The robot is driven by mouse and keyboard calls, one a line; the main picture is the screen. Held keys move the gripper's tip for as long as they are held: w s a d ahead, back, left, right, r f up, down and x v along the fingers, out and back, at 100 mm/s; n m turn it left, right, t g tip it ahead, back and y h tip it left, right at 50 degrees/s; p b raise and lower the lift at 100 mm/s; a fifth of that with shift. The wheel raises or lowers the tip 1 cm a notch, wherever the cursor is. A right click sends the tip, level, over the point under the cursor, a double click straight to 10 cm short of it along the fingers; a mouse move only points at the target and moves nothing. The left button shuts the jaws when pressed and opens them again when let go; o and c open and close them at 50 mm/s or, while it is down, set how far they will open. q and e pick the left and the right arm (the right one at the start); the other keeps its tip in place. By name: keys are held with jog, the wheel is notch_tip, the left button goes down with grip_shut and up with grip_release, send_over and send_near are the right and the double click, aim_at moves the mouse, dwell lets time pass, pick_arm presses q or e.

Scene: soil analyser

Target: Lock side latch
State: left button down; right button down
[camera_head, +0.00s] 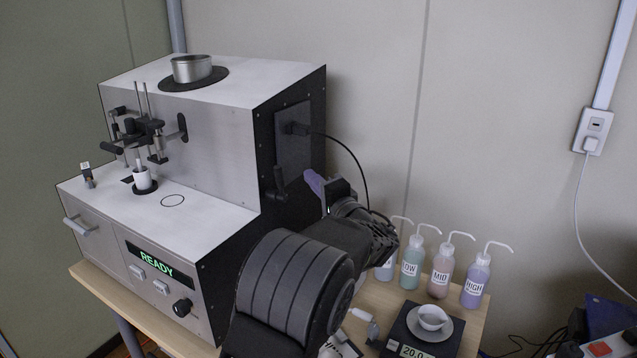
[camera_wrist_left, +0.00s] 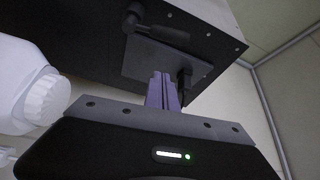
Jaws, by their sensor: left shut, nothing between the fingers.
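The soil analyser (camera_head: 225,175) stands on the table. Its dark right side carries a black side latch lever (camera_head: 279,186), low and toward the front of a side panel (camera_head: 292,150). In the left wrist view the latch (camera_wrist_left: 134,20) is at the top, beside the panel (camera_wrist_left: 155,62). My left gripper (camera_head: 314,184) has purple fingers, shut and empty, just right of the latch in the head view. In the left wrist view its fingertips (camera_wrist_left: 162,78) appear in front of the panel's lower edge, apart from the latch. My right gripper is out of view.
A black cable plug (camera_head: 298,128) sits in the side panel, its cable arcing down to the right. Labelled wash bottles (camera_head: 440,277) stand behind my arm on the table, with a balance and white dish (camera_head: 432,318) nearer. A wall socket (camera_head: 592,130) is at right.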

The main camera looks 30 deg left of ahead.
aim_at(280, 183)
pick_arm(q)
jog(key=a+p, duration=0.1)
jog(key=a, duration=0.1)
jog(key=s+a+p, duration=0.1)
jog(key=a+p, duration=0.1)
jog(key=a, duration=0.1)
jog(key=shift+s+a+f, duration=0.15)
jog(key=shift+s, duration=0.05)
